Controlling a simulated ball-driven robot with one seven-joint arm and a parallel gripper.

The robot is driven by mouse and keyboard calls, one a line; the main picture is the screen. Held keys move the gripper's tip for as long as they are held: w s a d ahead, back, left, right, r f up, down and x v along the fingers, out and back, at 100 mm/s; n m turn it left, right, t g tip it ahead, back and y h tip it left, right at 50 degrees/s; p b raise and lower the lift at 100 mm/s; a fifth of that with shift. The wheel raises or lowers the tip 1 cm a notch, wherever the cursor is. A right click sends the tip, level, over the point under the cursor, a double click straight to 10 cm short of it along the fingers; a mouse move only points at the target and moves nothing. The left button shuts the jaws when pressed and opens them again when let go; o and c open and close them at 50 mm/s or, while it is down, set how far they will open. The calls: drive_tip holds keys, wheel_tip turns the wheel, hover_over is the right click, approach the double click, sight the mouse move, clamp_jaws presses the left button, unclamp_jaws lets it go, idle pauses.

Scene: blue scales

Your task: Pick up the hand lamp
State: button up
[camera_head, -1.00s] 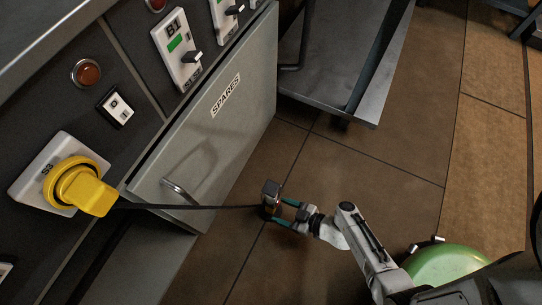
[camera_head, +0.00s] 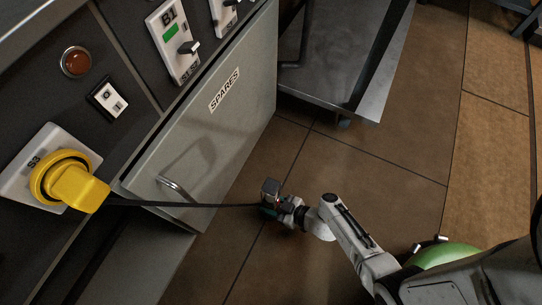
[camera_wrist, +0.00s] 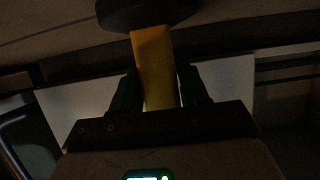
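The hand lamp (camera_head: 270,187) shows in the head view as a small dark grey block at my gripper, low in front of the grey cabinet. In the wrist view its yellow handle (camera_wrist: 154,62) lies between the two dark fingers of my gripper (camera_wrist: 161,88), and a dark round part tops the handle. The fingers sit close against both sides of the handle, with no clear gap, so my gripper looks shut on it. In the head view my gripper (camera_head: 272,208) is partly hidden by the lamp and my wrist.
A dark cable (camera_head: 190,205) runs from the yellow plug (camera_head: 72,187) in the S3 socket to the lamp. It passes the grey SPARES door (camera_head: 215,125) and its handle (camera_head: 172,187). A metal shelf (camera_head: 335,85) stands behind. Brown floor (camera_head: 390,190) is open at right.

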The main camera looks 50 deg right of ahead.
clamp_jaws()
drive_tip(key=shift+r, duration=0.15)
idle(0.4)
